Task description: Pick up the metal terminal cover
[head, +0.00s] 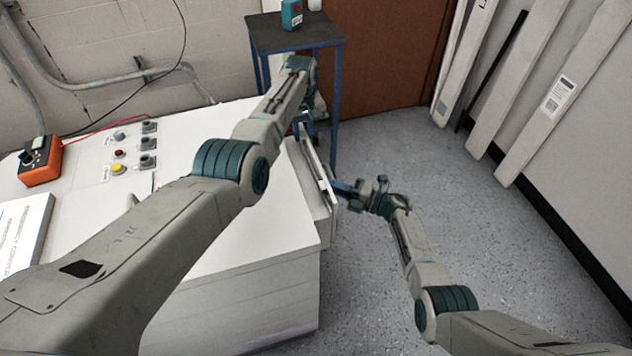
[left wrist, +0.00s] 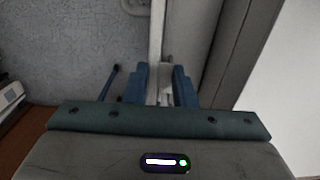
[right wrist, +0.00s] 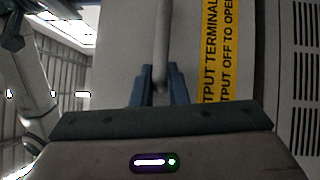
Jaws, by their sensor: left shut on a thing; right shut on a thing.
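The metal terminal cover (head: 321,178) is a thin pale panel seen nearly edge-on, upright at the right side of the white cabinet. My left gripper (head: 309,128) is at its far end, partly hidden by my arm. In the left wrist view, the left gripper (left wrist: 161,88) is shut on a pale handle at the cover. My right gripper (head: 348,189) is at the cover's near right side. In the right wrist view, the right gripper (right wrist: 160,84) is shut on a grey bar handle (right wrist: 161,45). I cannot tell whether the cover touches the cabinet.
The white cabinet (head: 255,285) fills the left, with buttons and an orange meter (head: 41,161) on top. A dark side table (head: 295,33) with a teal device stands behind. A yellow warning label (right wrist: 222,50) is beside the right gripper. Grey floor (head: 430,160) is clear to the right.

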